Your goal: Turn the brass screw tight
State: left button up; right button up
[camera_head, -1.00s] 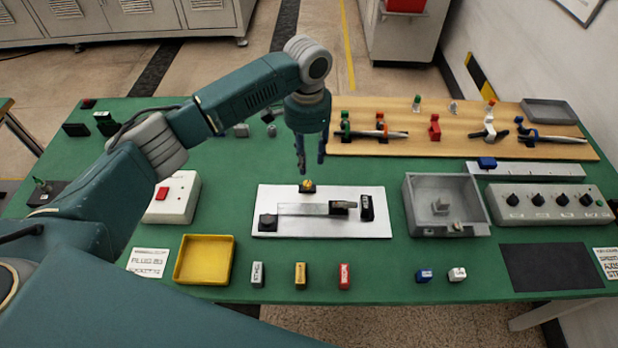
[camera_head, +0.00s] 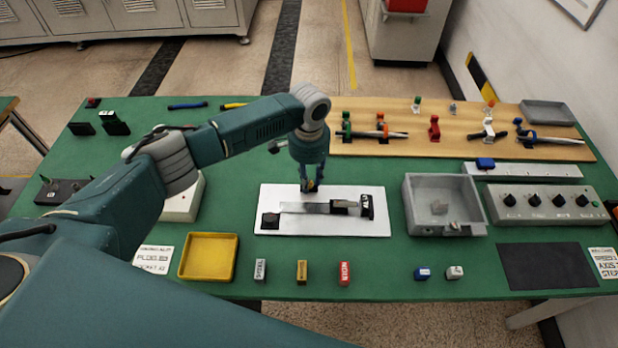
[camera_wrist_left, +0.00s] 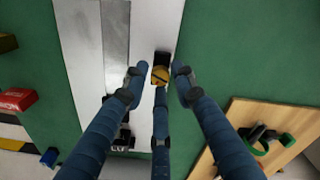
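The brass screw (camera_head: 311,184) stands at the back edge of the silver plate on the green table. In the left wrist view its slotted yellow head (camera_wrist_left: 160,75) lies between my fingertips. My left gripper (camera_head: 308,183) points down with its fingers around the screw. In the left wrist view, the three blue fingers of this gripper (camera_wrist_left: 160,77) are spread about the head, with narrow gaps at the sides, so it looks open. The silver plate (camera_head: 340,225) also carries a grey bar and dark blocks. My right gripper is not in view.
A grey open box (camera_head: 411,205) stands right of the plate, with a knob panel (camera_head: 545,216) beyond it. A yellow tray (camera_head: 208,278) and several small blocks line the front. A wooden board (camera_head: 450,148) with tools lies behind. Green table shows between them.

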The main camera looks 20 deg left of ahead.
pick_arm(q)
grip_shut()
